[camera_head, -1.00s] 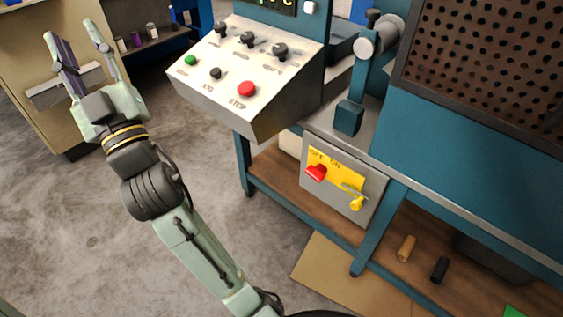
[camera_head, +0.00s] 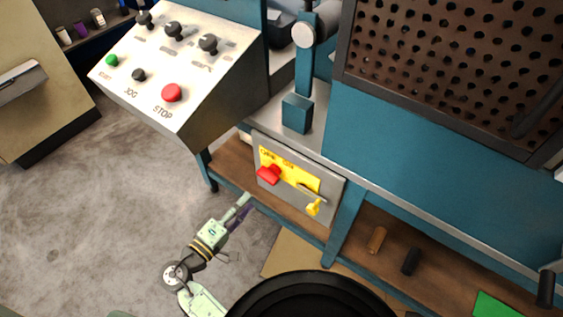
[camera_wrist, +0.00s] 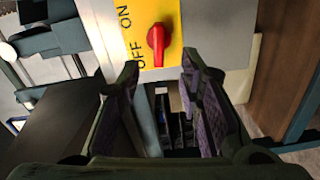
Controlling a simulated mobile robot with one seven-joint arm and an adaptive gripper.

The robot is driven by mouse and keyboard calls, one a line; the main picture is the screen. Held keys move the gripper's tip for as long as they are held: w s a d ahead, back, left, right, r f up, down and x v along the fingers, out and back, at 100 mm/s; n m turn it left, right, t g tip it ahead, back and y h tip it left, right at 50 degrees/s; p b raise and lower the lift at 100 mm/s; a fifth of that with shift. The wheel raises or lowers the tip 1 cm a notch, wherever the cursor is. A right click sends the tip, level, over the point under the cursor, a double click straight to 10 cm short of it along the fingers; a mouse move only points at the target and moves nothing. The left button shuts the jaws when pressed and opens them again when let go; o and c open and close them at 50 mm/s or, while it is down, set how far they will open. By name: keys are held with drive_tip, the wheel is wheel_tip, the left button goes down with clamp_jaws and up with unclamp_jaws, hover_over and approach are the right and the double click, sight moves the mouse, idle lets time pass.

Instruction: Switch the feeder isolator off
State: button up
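The isolator is a red knob (camera_head: 269,174) on a yellow plate (camera_head: 303,180) on the front of a grey box (camera_head: 331,208) below the bench top. In the wrist view the knob (camera_wrist: 157,42) has a long handle, and the words ON and OFF show sideways on the plate (camera_wrist: 133,14). My gripper (camera_head: 246,205) is low, left of and below the knob in the head view. In the wrist view its fingers (camera_wrist: 160,70) are apart and empty, with the knob beyond the gap, untouched.
A sloping console (camera_head: 180,65) with a red STOP button (camera_head: 172,92) overhangs at upper left. A teal bench leg (camera_head: 345,212) stands right of the box. The floor (camera_head: 110,210) at left is clear.

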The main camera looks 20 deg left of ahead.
sight(265, 180)
drive_tip(key=p+x, duration=0.2)
drive_tip(key=x, duration=0.9)
drive_tip(key=shift+w+d+p, duration=0.1)
drive_tip(key=shift+p, duration=0.25)
clamp_jaws()
